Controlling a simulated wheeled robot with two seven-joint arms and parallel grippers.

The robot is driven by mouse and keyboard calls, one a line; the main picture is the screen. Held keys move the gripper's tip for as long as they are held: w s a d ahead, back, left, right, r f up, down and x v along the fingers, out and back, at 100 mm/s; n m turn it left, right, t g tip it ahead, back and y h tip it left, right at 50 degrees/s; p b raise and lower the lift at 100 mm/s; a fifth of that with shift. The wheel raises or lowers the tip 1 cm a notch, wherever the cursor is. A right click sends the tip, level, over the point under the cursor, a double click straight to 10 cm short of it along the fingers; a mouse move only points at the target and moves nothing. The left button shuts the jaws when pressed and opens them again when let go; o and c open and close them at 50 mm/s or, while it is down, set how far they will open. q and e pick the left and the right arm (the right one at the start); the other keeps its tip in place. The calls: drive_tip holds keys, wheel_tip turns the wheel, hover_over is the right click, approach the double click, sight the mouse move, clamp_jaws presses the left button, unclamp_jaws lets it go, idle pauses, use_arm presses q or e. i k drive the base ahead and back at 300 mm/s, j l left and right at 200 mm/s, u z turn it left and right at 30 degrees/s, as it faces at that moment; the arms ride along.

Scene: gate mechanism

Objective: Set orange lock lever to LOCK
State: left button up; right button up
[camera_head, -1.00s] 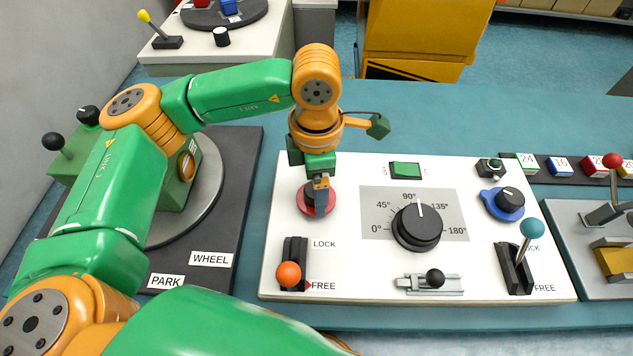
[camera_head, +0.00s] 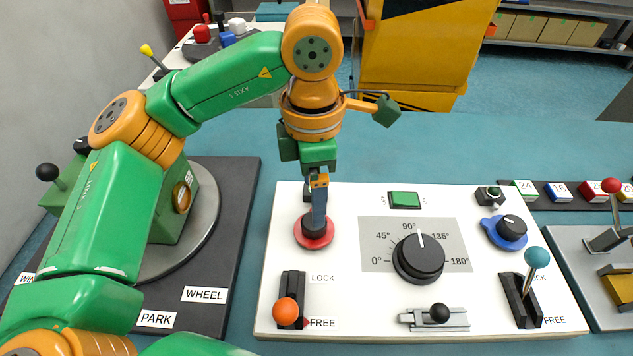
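The orange lock lever (camera_head: 288,311) stands on a black slotted base at the front left of the white panel (camera_head: 350,300). Its ball is at the near end, beside the FREE label (camera_head: 322,323); the LOCK label (camera_head: 322,278) is at the far end. My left gripper (camera_head: 319,210) points down over a red round base with a black knob (camera_head: 314,232), behind the lever and apart from it. Its fingers show edge-on, so I cannot tell whether they are open or touch the knob. My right gripper is not in view.
A black dial (camera_head: 418,259), a black-knobbed slider (camera_head: 439,314), a green switch (camera_head: 404,198) and a blue-ball lever (camera_head: 537,257) share the panel. A dark board with WHEEL and PARK labels (camera_head: 204,295) lies to the left. Space above the orange lever is clear.

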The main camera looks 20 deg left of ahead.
sight(285, 311)
drive_tip(key=k+l, duration=1.15)
drive_tip(key=l, duration=0.25)
